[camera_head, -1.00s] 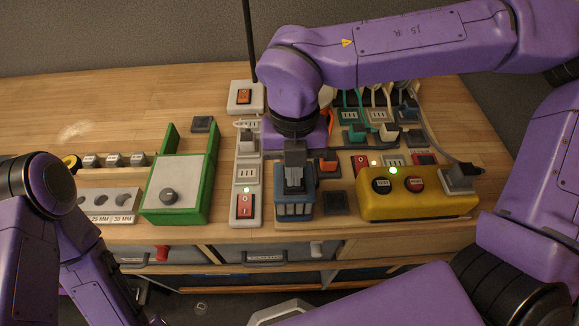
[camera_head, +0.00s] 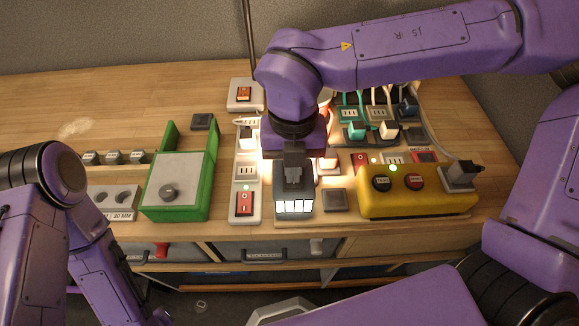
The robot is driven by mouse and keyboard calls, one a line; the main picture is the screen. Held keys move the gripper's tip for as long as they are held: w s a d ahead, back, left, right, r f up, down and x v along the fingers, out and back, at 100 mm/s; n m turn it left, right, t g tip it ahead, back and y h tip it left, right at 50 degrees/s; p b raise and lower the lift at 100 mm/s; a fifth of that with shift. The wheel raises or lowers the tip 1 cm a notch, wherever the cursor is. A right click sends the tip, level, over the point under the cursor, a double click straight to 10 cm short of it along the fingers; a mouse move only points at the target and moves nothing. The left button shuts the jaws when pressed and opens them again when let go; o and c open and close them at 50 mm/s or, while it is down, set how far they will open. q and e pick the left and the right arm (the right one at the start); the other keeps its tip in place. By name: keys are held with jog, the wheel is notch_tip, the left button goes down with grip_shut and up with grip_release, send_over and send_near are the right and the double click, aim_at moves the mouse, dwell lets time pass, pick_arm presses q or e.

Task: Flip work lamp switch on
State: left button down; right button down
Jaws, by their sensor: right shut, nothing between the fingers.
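My right gripper (camera_head: 293,174) reaches down from the upper right over the middle of the bench. It is shut, with its fingertips at the top of a small dark box (camera_head: 294,207) whose front has bright white cells. Warm light glows on the bench around the gripper. The lamp itself is mostly hidden behind my gripper and wrist, and I cannot tell which switch belongs to it. A white switch box with an orange rocker (camera_head: 244,95) stands at the back. A red rocker switch (camera_head: 245,203) sits on the white power strip. My left gripper is out of view.
A green-walled box (camera_head: 181,185) with a knob stands left of the strip. A yellow box (camera_head: 417,197) with two buttons and a plug lies right. Plugs and cords (camera_head: 380,120) crowd the back right. The wooden bench (camera_head: 70,110) is clear at the back left.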

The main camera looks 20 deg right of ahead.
jog(key=shift+w+d+r, duration=0.15)
jog(key=shift+w+d, duration=0.05)
jog(key=shift+w, duration=0.35)
jog(key=shift+s, duration=0.1)
jog(key=shift+r+p, duration=0.3)
jog(key=shift+p, duration=0.15)
notch_tip(320, 180, up, 4)
jog(key=p, duration=0.3)
jog(key=shift+s+a+r, duration=0.1)
jog(key=shift+s+r, duration=0.05)
jog(key=shift+r, duration=0.05)
notch_tip(320, 180, up, 9)
jog(key=s+b, duration=0.1)
jog(key=b, duration=0.1)
jog(key=shift+s+a, duration=0.15)
jog(key=shift+s, duration=0.2)
